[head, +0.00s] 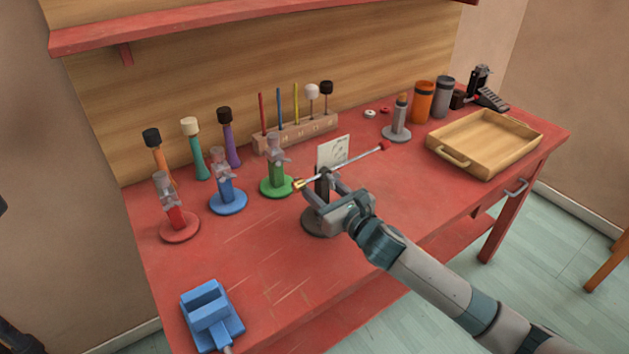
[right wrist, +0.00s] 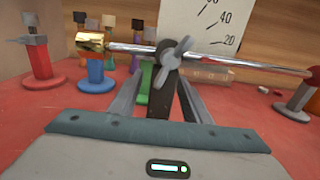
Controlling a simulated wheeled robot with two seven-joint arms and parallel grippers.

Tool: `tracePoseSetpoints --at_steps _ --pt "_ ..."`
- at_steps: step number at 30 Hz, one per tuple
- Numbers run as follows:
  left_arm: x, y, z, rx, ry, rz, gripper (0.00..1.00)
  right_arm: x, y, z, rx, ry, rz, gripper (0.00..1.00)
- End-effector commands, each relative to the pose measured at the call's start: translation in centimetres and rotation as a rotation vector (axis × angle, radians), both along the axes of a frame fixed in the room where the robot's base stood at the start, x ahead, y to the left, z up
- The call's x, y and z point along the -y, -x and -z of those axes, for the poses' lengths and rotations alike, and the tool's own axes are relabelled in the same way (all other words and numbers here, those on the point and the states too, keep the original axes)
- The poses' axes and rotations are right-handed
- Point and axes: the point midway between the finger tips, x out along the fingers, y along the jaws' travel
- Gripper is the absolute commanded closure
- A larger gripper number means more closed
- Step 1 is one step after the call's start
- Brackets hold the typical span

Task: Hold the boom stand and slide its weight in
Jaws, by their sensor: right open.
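The boom stand has a dark round base (head: 316,224) and a dark upright post (right wrist: 160,98). A thin silver boom rod (head: 345,165) crosses its top, tilted up toward a red tip on the right. The brass weight (head: 298,184) sits at the rod's left end; it also shows in the right wrist view (right wrist: 90,41). A grey wing-shaped knob (right wrist: 173,62) is at the pivot. My right gripper (head: 322,190) is open, with its fingers on either side of the post, below the rod. My left gripper is not in view.
A white scale card (head: 333,151) stands behind the boom. Red, blue and green (head: 276,180) stands are to the left. A blue block-like device (head: 211,315) lies at the front left. A wooden tray (head: 484,145) is at the right. The red table between boom and tray is clear.

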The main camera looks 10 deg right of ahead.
Motion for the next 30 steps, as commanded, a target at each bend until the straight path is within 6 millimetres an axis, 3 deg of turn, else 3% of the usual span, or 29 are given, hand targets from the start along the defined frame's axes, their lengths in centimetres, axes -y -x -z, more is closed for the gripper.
tracePoseSetpoints --at_steps 9,15,30 --pt "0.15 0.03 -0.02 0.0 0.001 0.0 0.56 -0.06 -0.15 0.0 0.0 0.0 0.0 0.56" --pt "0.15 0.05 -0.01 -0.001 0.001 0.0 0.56 -0.05 -0.14 -0.01 0.0 0.0 0.0 1.0" --pt "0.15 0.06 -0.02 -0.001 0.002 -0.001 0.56 -0.05 -0.12 -0.01 0.0 0.0 0.0 1.0"
